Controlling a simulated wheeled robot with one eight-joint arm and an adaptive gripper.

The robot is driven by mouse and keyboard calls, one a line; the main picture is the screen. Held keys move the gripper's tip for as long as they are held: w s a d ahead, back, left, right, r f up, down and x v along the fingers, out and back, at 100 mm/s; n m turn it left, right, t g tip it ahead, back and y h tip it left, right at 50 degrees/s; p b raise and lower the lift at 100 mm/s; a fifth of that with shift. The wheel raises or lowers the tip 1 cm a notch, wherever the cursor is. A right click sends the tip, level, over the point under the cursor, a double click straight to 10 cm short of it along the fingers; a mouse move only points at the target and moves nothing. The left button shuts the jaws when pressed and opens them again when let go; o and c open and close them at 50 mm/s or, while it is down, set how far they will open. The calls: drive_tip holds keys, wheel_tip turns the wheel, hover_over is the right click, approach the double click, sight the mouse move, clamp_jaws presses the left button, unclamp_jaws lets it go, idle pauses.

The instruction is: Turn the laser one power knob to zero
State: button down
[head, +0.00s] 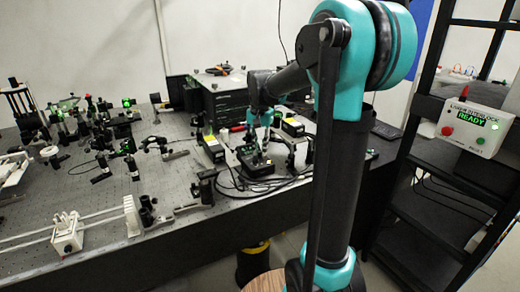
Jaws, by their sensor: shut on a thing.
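My gripper (261,158) points down at a small black control box (262,184) on the optical table, right of the picture's middle. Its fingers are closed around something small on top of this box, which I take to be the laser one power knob. The knob itself is hidden by the fingers and too small to make out. Its setting cannot be read from here.
Black and yellow laser modules (213,149) and dark cables (262,193) lie close around the box. Many optic mounts fill the left of the table (100,232). A white interlock panel (474,126) reading READY hangs on the black rack at right.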

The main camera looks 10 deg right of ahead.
sight(260, 152)
drive_tip(key=n, duration=0.6)
drive_tip(key=shift+n, duration=0.4)
idle(0.4)
drive_tip(key=c, duration=1.5)
unclamp_jaws()
drive_tip(key=shift+o, duration=0.2)
wheel_tip(260, 152, up, 12)
